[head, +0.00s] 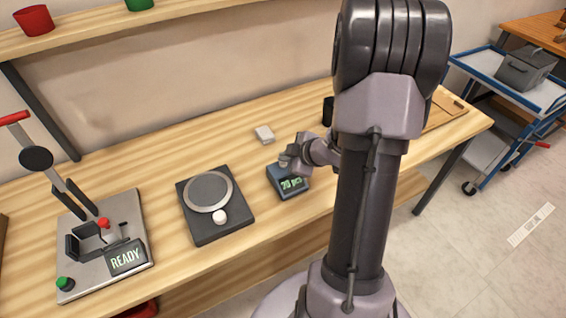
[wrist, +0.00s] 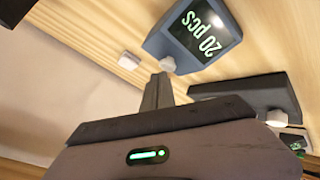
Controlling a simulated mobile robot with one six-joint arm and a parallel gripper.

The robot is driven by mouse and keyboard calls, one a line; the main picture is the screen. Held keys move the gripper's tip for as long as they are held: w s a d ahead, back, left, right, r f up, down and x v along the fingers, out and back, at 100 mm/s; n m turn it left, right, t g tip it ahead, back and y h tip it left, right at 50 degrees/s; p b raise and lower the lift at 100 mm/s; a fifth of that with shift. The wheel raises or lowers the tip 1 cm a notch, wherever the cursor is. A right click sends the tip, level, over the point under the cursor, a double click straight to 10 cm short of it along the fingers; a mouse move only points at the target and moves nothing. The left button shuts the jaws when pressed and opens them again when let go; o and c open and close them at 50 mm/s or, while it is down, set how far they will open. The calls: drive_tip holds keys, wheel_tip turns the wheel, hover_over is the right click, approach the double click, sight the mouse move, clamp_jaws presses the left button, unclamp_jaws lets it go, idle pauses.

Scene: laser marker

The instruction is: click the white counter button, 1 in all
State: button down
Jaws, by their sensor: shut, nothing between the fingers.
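The counter (head: 289,182) is a small blue-grey box on the wooden table, with a dark display reading "20 pcs" in green. It also shows in the wrist view (wrist: 220,50), where its white button (wrist: 168,64) sticks out at the edge near my fingertips. My gripper (head: 290,161) is shut and empty, at the back edge of the counter in the head view. In the wrist view the closed fingers (wrist: 159,82) end right beside the button. I cannot tell whether they touch it. In the head view the button is mostly hidden by my gripper.
A black scale (head: 236,222) with a round plate and white knob stands left of the counter. Further left is a marking press (head: 127,258) showing "READY". A small white block (head: 264,134) lies behind the counter. A wooden tray (head: 440,112) is at the right, partly behind my arm.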

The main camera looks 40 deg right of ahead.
sight(285, 165)
drive_tip(key=shift+f+b, duration=0.35)
drive_tip(key=shift+f, duration=0.1)
idle(0.3)
drive_tip(key=shift+r, duration=0.1)
drive_tip(key=shift+r+p, duration=0.85)
drive_tip(key=shift+p, duration=0.1)
wheel_tip(285, 165, up, 5)
drive_tip(key=p, duration=0.5)
drive_tip(key=shift+r, duration=0.1)
idle(0.4)
